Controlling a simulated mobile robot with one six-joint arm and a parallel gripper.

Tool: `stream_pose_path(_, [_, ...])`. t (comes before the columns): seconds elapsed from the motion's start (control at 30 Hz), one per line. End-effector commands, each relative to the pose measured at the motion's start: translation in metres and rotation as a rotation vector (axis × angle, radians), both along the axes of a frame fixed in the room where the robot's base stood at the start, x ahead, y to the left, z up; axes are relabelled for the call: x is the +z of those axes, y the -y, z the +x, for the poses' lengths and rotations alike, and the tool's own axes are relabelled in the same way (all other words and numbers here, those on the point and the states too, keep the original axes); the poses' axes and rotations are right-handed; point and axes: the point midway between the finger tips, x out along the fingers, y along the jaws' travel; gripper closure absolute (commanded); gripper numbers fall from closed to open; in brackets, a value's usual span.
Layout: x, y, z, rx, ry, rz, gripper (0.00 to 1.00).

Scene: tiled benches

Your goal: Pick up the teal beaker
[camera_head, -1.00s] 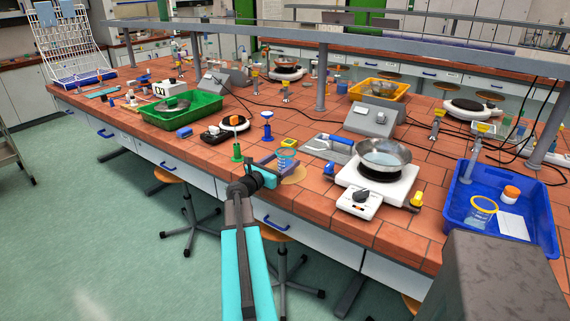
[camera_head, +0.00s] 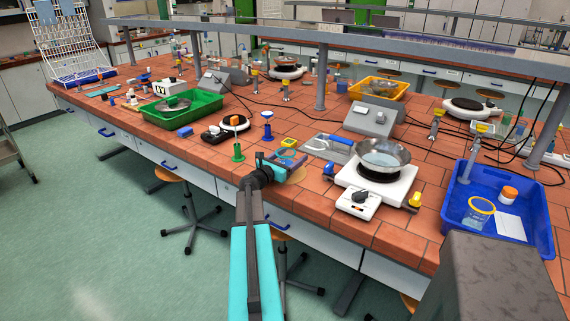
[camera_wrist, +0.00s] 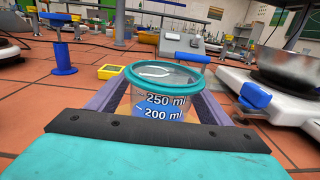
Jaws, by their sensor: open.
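The teal beaker (camera_wrist: 165,88) stands upright on the tiled bench (camera_head: 310,192). In the wrist view it has a teal rim, white volume marks and something blue showing in its lower part. My gripper (camera_wrist: 162,95) is open, with one purple-grey finger on each side of the beaker. The beaker is between the fingers; I cannot tell whether either finger touches it. The gripper body hides the beaker's base. In the head view my gripper (camera_head: 286,165) is low at the bench's front edge and covers most of the beaker.
A hotplate (camera_head: 376,188) with a metal pan (camera_head: 384,155) stands to the right. A blue-handled tool (camera_head: 336,142) lies behind the gripper. A blue tray (camera_head: 455,212) is at far right.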

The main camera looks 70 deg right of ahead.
Motion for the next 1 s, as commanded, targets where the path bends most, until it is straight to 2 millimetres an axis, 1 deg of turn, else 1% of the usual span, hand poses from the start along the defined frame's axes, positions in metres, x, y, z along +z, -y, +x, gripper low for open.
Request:
stream_pose_path(0.27, [0.0001, -0.0002, 0.0003, 0.0, 0.0, 0.0, 0.27])
stream_pose_path(0.3, [0.0001, -0.0002, 0.0003, 0.0, 0.0, 0.0, 0.29])
stream_pose_path(0.6, [0.0001, -0.0003, 0.0005, 0.0, 0.0, 0.0, 0.78])
stream_pose_path(1.0, [0.004, -0.0004, 0.0007, 0.0, 0.0, -0.001, 0.78])
